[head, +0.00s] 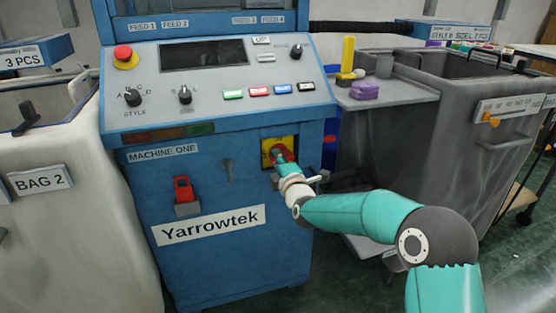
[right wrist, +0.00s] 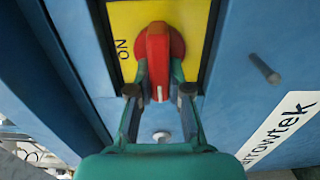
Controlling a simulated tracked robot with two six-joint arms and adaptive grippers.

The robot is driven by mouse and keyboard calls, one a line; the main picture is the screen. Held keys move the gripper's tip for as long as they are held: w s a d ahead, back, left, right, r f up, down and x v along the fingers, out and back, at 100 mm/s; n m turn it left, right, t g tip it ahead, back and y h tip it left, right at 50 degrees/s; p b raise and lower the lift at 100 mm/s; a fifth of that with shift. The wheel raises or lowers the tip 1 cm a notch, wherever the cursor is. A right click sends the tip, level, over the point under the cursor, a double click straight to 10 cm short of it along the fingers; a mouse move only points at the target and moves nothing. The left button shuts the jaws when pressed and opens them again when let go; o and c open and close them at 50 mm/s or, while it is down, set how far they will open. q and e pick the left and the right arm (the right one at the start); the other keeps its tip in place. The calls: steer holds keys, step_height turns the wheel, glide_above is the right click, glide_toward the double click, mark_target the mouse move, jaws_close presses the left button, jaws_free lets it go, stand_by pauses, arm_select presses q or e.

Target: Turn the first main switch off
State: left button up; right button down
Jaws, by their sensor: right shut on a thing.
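The main switch is a red rotary knob (right wrist: 158,50) on a yellow plate (right wrist: 195,15) set in the blue front of Machine One. In the right wrist view the word "ON" is left of the knob, and a pale mark shows at the handle's lower end. In the head view the yellow plate (head: 267,146) is at the panel's right, and the knob is mostly hidden by my right gripper (head: 282,157). In the right wrist view this gripper (right wrist: 159,82) is shut on the knob's handle, one finger on each side. My left gripper is not in view.
A red padlock-like piece (head: 183,188) sits on the machine's front to the left. The sloped control panel (head: 220,110) above has a red stop button (head: 124,54), knobs and coloured buttons. A grey bin (head: 420,150) stands right, a pale bag bin (head: 60,220) left.

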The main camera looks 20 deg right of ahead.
steer(key=shift+a+f, duration=0.25)
steer(key=shift+f, duration=0.05)
steer(key=c, duration=1.1)
jaws_free()
steer(key=shift+d+r, duration=0.1)
steer(key=s, duration=1.2)
steer(key=shift+d, duration=0.2)
